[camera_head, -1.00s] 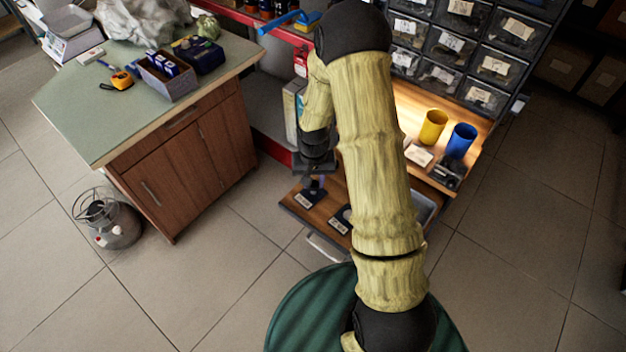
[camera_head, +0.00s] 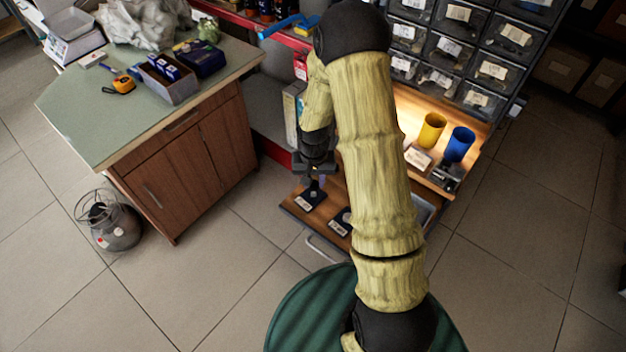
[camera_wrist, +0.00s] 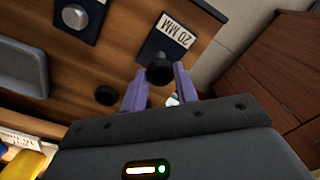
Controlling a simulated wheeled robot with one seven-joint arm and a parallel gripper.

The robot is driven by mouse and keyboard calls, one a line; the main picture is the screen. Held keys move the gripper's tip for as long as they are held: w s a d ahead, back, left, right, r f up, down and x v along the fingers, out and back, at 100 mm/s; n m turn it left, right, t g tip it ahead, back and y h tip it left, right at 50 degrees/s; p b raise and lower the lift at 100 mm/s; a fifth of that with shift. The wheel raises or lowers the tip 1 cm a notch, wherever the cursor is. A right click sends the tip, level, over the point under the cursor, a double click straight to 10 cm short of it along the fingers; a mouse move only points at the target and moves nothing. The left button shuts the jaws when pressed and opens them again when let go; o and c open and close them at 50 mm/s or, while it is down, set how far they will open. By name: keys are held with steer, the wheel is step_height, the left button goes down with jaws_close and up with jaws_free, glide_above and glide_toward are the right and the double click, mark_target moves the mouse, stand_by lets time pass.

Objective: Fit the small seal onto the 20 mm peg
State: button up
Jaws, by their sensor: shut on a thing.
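My gripper (camera_head: 317,182) is over the left part of the open drawer, above the 20 mm peg's plate. In the wrist view its two purple fingers (camera_wrist: 159,76) are closed on a small dark round piece, which looks like the small seal (camera_wrist: 158,72). The plate also shows in the head view (camera_head: 304,202).
A second plate (camera_wrist: 84,27) with a grey round peg stands beside it. A dark ring (camera_wrist: 107,95) lies on the wooden drawer board near my fingers. A grey tray (camera_wrist: 20,62) is farther left. Yellow (camera_head: 432,130) and blue (camera_head: 459,145) cups stand on the lit shelf.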

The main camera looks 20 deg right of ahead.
stand_by(0.8)
steer(key=o, duration=0.7)
steer(key=shift+c, duration=0.2)
steer(key=shift+r, duration=0.1)
step_height(320, 180, up, 11)
steer(key=p, duration=0.9)
stand_by(0.6)
steer(key=s+r+n+t+p, duration=0.1)
steer(key=s+r+p, duration=0.4)
steer(key=r, duration=0.9)
steer(key=s+r+n+t+p, duration=0.1)
steer(key=s+r+p, duration=0.4)
steer(key=s+r, duration=0.4)
step_height(320, 180, up, 5)
steer(key=shift+s+n+t+p, duration=0.25)
steer(key=shift+n+t+p, duration=0.05)
steer(key=shift+n+p, duration=0.1)
